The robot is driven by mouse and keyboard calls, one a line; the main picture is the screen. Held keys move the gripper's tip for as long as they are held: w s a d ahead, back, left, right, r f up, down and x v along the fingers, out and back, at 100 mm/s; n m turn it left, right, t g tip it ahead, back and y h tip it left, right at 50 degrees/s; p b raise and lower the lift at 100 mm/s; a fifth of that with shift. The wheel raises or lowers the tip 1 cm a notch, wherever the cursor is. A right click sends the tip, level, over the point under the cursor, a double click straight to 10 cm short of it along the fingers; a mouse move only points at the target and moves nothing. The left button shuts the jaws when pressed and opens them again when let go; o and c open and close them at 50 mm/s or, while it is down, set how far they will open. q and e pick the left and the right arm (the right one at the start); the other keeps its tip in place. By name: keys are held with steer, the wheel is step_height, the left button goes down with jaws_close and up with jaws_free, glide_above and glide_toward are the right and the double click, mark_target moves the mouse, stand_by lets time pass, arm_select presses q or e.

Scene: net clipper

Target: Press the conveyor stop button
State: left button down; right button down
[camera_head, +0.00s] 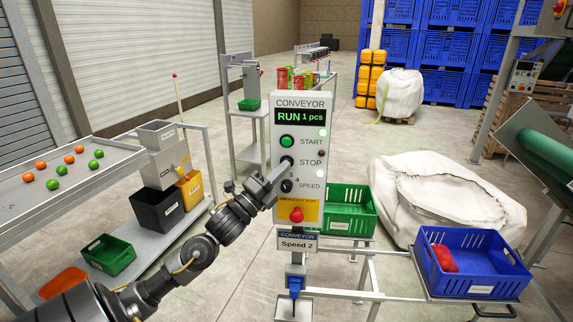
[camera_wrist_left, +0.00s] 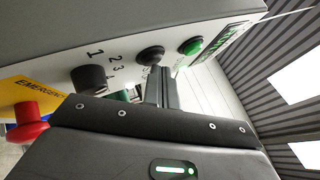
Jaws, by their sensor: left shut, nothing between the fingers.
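The conveyor control box (camera_head: 313,187) stands upright in the middle of the head view. Its display (camera_head: 300,117) reads RUN 1 pcs. The dark stop button (camera_head: 288,161) is beside the word STOP, below the green start button (camera_head: 287,142). My left gripper (camera_head: 282,170) is shut and empty, its fingertips at the stop button and partly covering it. In the left wrist view, the shut fingers (camera_wrist_left: 161,88) end just below the black stop button (camera_wrist_left: 150,55); I cannot tell whether they touch it. My right gripper is out of view.
The speed knob (camera_head: 287,186) and red emergency button (camera_head: 296,215) sit below on the same box. A green crate (camera_head: 352,226) stands behind it, and a blue crate (camera_head: 475,284) at right. A sorting table (camera_head: 60,200) is at left.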

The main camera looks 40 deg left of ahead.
arm_select(q)
steer(key=shift+w+a, duration=0.15)
steer(key=shift+w, duration=0.05)
steer(key=shift+s, duration=0.15)
stand_by(0.4)
steer(key=shift+s+d, duration=0.5)
steer(key=shift+s, duration=0.15)
steer(key=s+d, duration=0.1)
steer(key=s, duration=0.1)
steer(key=s+d, duration=0.1)
steer(key=s, duration=0.1)
steer(key=shift+s+d+p, duration=0.1)
steer(key=shift+d+p, duration=0.2)
stand_by(0.7)
